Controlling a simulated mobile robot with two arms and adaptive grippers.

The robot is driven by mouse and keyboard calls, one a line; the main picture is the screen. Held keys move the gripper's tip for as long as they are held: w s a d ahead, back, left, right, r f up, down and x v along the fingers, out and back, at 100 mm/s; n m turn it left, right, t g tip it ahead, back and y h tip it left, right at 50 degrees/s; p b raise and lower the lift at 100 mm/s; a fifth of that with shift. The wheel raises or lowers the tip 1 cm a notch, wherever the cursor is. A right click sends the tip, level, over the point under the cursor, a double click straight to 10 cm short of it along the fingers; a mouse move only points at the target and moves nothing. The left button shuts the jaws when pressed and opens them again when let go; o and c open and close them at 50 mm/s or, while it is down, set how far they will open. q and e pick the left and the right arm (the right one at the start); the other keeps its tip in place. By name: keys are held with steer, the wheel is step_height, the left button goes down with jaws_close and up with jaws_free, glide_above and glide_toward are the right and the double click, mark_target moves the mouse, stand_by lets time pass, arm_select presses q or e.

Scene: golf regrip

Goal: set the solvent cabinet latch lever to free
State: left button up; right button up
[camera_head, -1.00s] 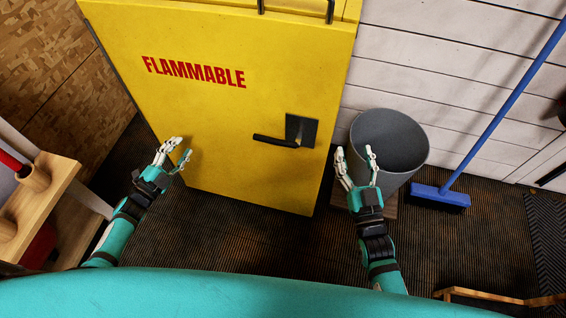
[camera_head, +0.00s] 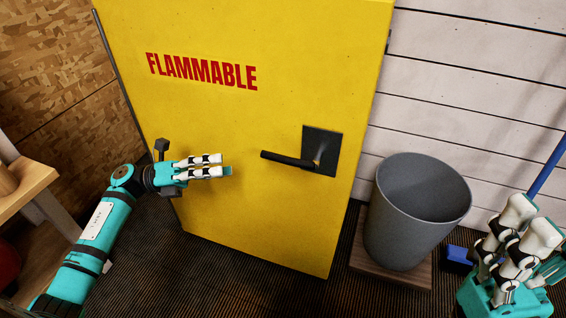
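The solvent cabinet is yellow, with red FLAMMABLE lettering on its door (camera_head: 225,215). Its black latch lever (camera_head: 287,159) sticks out to the left from a dark square plate (camera_head: 330,140), lying nearly level. My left gripper (camera_head: 226,170) is in front of the door, left of the lever's free end and slightly lower, with a gap between them. Its white fingers point right and lie close together; the view hides whether they are spread. My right gripper (camera_head: 530,220) is at the lower right, well away from the lever, its fingers raised and apart, with nothing in them.
A grey bin (camera_head: 410,220) stands on a wooden base (camera_head: 362,264) right of the cabinet. A blue broom (camera_head: 459,257) is partly hidden behind my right gripper. A wooden shelf unit (camera_head: 35,180) stands at the left. Dark ribbed floor lies below the door.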

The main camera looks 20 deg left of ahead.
mark_target(281, 160)
arm_select(q)
steer(key=b+x, duration=0.2)
steer(key=x, duration=1.2)
jaws_close()
